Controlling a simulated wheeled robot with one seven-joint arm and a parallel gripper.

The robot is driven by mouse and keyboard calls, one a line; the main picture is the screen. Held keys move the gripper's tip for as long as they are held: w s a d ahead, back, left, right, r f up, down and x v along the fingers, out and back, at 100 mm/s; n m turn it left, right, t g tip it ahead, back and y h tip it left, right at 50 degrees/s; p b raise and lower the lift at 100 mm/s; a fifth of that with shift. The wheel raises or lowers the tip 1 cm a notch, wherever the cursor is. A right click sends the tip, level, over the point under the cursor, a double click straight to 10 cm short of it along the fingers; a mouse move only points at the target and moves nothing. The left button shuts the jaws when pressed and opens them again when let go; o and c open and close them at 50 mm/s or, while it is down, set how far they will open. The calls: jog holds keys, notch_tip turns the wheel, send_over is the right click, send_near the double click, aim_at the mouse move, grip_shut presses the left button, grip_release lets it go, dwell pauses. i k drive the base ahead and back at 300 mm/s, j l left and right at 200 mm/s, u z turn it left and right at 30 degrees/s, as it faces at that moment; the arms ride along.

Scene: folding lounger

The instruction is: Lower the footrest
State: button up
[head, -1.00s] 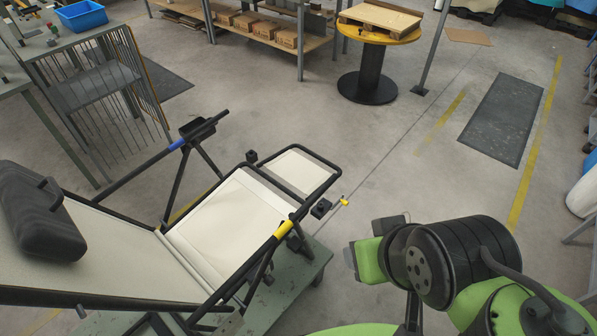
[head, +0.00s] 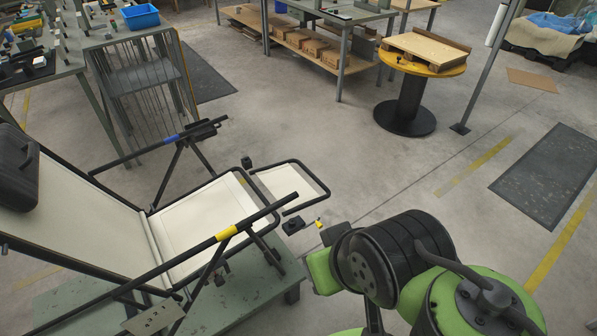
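The lounger stands at the left with a cream seat (head: 205,220) and a black tube frame. Its footrest (head: 288,187), a small cream panel in a black loop frame, sticks out beyond the seat's far right end. It looks roughly level with the seat; its exact angle is hard to tell. A black block (head: 292,226) with a thin lever and yellow tip (head: 319,223) sits by the footrest's near side. My green and black arm is at the lower right, close to the yellow tip in the picture. My gripper's fingers do not show.
The lounger stands over a green platform (head: 235,285). A yellow-marked armrest (head: 228,232) runs along its near side. A wire rack (head: 140,95) and workbench are at the upper left. A yellow-topped round table (head: 425,66) stands behind. The floor right of the footrest is clear.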

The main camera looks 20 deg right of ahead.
aim_at(281, 179)
jog(key=i+l+u, duration=0.1)
jog(key=l+u, duration=0.25)
jog(key=l, duration=0.15)
jog(key=l+u, duration=0.7)
jog(key=l, duration=0.25)
jog(key=k+l+u, duration=0.15)
jog(key=l+u, duration=0.2)
jog(key=l, duration=0.15)
jog(key=k+l+u, duration=0.15)
jog(key=l+u, duration=0.2)
jog(key=k+l+u, duration=0.2)
jog(key=l+u, duration=0.15)
jog(key=l, duration=0.2)
jog(key=l+u, duration=0.35)
jog(key=l, duration=0.2)
jog(key=l+u, duration=0.4)
jog(key=k+l+u, duration=0.15)
jog(key=l+u, duration=0.2)
jog(key=l, duration=0.3)
